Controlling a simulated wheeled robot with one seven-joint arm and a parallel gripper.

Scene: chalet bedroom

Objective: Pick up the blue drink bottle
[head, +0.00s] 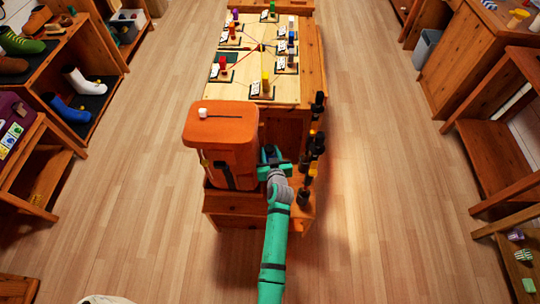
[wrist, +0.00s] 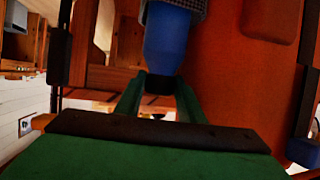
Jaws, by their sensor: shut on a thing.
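The blue drink bottle (wrist: 168,42) shows in the wrist view, with a dark end (wrist: 160,84) toward my gripper (wrist: 160,92). My gripper's two green fingers are shut on that dark end, one on each side. The bottle's far part runs out of the top of the wrist view. In the head view my gripper (head: 268,156) is beside the right face of a large orange box, and I cannot make out the bottle there.
The orange box (head: 225,130) stands close on my gripper's left, and its wall (wrist: 232,75) fills the right of the wrist view. Dark upright items (head: 317,140) line the bench's right side. A board (head: 285,85) with small labelled pieces lies behind. Floor is clear on both sides.

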